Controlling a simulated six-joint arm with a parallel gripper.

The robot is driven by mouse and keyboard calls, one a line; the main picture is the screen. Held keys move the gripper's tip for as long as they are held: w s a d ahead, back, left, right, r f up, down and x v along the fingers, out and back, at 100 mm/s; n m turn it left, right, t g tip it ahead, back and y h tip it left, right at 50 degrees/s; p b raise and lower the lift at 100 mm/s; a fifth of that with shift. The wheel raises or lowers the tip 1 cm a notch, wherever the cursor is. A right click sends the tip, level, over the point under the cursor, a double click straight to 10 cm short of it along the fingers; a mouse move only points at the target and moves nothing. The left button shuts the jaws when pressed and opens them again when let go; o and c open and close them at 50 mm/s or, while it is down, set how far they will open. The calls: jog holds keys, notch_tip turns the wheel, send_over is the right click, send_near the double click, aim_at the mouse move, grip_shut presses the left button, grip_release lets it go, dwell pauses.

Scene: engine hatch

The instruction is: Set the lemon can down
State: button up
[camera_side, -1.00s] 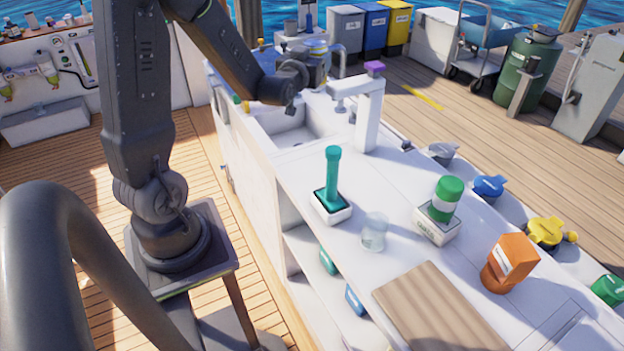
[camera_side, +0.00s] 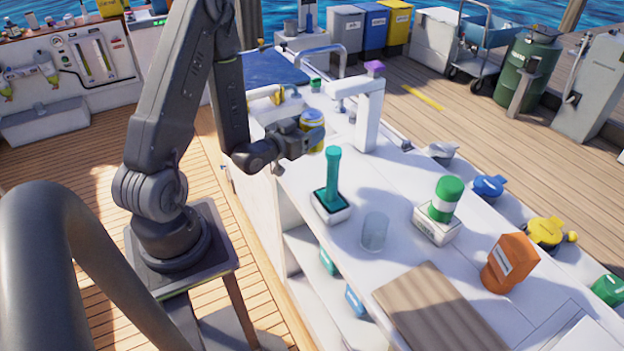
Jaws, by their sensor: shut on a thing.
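The lemon can (camera_side: 313,121), yellow with a paler lid and band, is upright in the jaws of my gripper (camera_side: 306,140). My gripper reaches in from the left and is shut on the can. The can is in front of the sink area, just left of the white tap column. Part of the can is hidden by the jaws. I cannot tell whether its base touches the white counter (camera_side: 400,179) or is above it.
A teal-handled tool in a white holder (camera_side: 331,207) stands close in front of the can. The white tap (camera_side: 368,115) is close right.

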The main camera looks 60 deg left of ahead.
jog(key=shift+f, duration=4.8)
jog(key=o, duration=1.1)
jog(key=shift+f, duration=0.15)
jog(key=shift+o, duration=0.2)
jog(key=v, duration=0.6)
jog(key=shift+s, duration=0.35)
jog(key=shift+o, duration=0.4)
jog(key=shift+s+d, duration=0.1)
jog(key=shift+s, duration=0.3)
